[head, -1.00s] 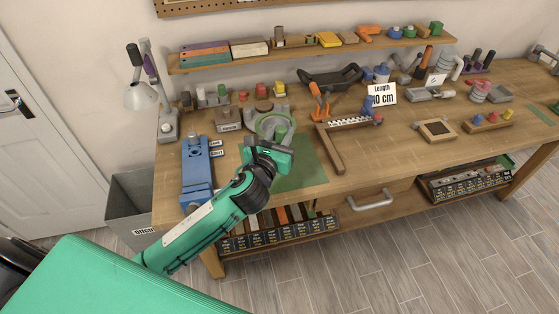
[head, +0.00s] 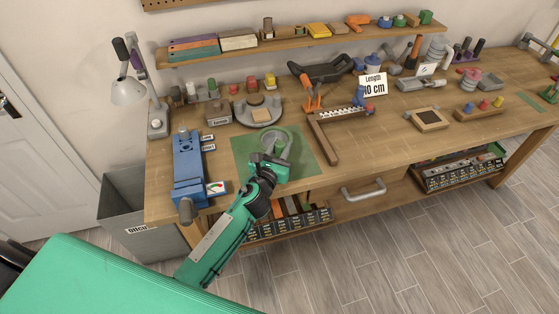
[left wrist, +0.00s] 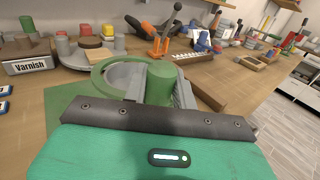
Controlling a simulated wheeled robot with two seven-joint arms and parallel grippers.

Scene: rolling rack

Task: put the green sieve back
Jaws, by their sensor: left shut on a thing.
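The green sieve is a round green ring with a stubby green handle (left wrist: 162,84); in the head view its ring (head: 287,146) is over the green mat (head: 241,155). My left gripper (head: 269,164) is shut on the handle, as the left wrist view (left wrist: 160,90) shows, with one finger on each side. The ring (left wrist: 100,80) is beyond the handle and looks roughly level. Whether it touches the mat is unclear. Behind it stands a grey holder (head: 243,112) with a tan disc (head: 261,114). My right gripper is not in view.
A blue vise-like tool (head: 187,165) stands to the left of the mat, and a varnish container (head: 218,116) stands behind it. A brown square tool (head: 325,140) lies along the mat's right edge. Orange clamp-like tools (head: 311,97) stand at the back.

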